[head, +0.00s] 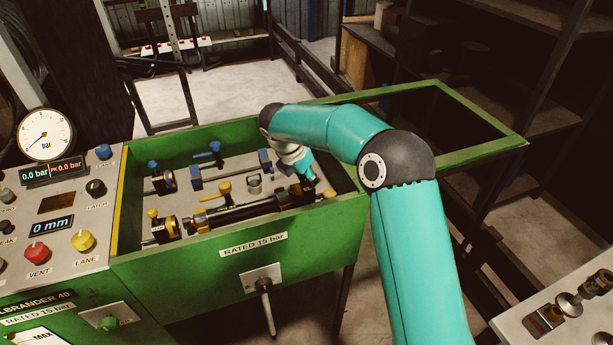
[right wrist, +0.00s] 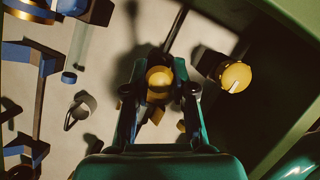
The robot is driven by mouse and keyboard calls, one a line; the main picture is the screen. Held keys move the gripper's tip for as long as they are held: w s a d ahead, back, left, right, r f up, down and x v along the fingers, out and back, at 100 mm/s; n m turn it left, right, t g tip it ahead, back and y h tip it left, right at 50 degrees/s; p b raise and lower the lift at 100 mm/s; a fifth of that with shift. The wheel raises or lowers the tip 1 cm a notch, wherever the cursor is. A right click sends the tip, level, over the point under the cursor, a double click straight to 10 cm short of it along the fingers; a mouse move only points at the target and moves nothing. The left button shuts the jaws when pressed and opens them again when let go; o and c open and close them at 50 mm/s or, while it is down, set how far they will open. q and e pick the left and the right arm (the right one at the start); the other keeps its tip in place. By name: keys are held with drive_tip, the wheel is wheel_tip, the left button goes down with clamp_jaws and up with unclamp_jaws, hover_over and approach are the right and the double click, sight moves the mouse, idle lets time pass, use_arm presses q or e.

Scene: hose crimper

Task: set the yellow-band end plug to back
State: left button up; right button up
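My right gripper (head: 306,177) reaches down into the right end of the green trough in the head view. In the right wrist view my right gripper (right wrist: 159,75) has its fingers apart, one on each side of a rounded yellow part (right wrist: 159,82); I cannot tell whether they touch it. A yellow knob with a white pointer line (right wrist: 235,77) stands to the right of the fingers. In the head view a yellow-banded fitting (head: 166,229) sits at the trough's near left. Which yellow part is the end plug is unclear. My left gripper is not in view.
The green trough (head: 330,222) has raised walls around the gripper. A dark hose (head: 238,213) lies along its near side. Blue-handled clamps (head: 203,153) stand at the back, and a small grey ring (head: 254,184) is on the floor. A control panel (head: 75,215) is at left.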

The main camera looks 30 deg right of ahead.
clamp_jaws()
drive_tip(key=shift+d+r, duration=0.1)
drive_tip(key=d, duration=0.1)
drive_tip(key=d+p, duration=0.1)
drive_tip(key=d, duration=0.1)
drive_tip(key=shift+s+d, duration=0.1)
drive_tip(key=shift+s, duration=0.3)
drive_tip(key=o, duration=0.7)
unclamp_jaws()
drive_tip(key=shift+d, duration=0.1)
